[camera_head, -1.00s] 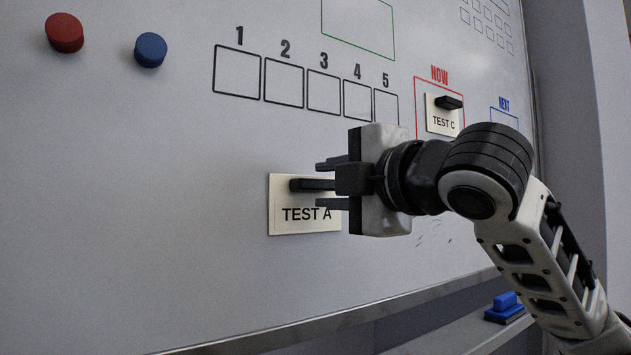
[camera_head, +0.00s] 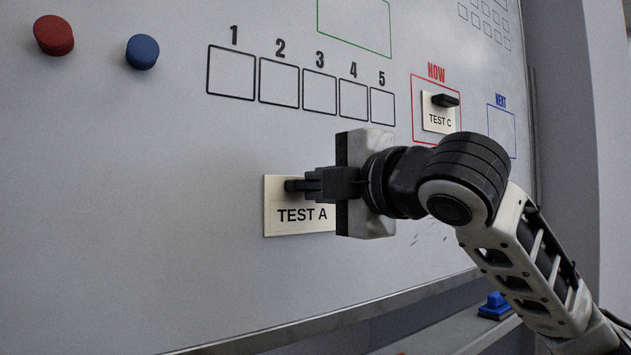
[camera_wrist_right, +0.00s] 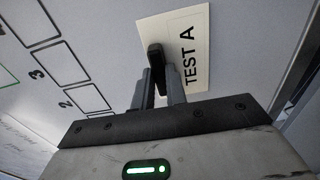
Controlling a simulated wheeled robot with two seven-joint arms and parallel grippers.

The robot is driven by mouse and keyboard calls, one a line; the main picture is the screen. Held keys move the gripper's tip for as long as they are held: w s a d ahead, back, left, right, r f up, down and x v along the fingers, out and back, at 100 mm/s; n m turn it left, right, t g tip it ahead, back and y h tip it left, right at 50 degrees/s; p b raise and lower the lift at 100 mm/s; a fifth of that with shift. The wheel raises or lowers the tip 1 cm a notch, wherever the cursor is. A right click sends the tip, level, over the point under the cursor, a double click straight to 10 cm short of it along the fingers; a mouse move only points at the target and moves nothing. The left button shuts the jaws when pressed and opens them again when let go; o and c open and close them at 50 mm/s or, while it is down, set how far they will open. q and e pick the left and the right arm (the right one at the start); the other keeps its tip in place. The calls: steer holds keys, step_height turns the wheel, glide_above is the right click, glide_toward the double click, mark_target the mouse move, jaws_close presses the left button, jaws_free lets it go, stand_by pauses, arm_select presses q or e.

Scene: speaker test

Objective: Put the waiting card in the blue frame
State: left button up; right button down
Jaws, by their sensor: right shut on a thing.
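The waiting card, a cream card marked TEST A (camera_head: 290,221), sits flat on the whiteboard below the numbered boxes, with a black handle on its upper part. It also shows in the right wrist view (camera_wrist_right: 198,42). My right gripper (camera_head: 308,185) is shut on the card's black handle (camera_wrist_right: 156,60), and the card looks to be against the board. The blue frame (camera_head: 502,132), under the word NEXT, is an empty outline to the right. A second card, TEST C (camera_head: 438,121), with a black handle, is in the red frame (camera_head: 420,137) marked NOW. My left gripper is not in view.
The whiteboard (camera_head: 120,220) has a row of black boxes (camera_head: 279,82) numbered 1 to 5. Red (camera_head: 53,36) and blue (camera_head: 142,52) round magnets are at upper left. A blue eraser (camera_head: 496,307) lies on the ledge below. The board between card and blue frame holds the TEST C card.

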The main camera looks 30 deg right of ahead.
steer(key=shift+s, duration=0.2)
steer(key=s, duration=0.6)
steer(key=shift+s+d, duration=0.15)
steer(key=shift+d, duration=0.1)
stand_by(1.4)
steer(key=shift+s+p, duration=0.1)
steer(key=shift+p, duration=0.2)
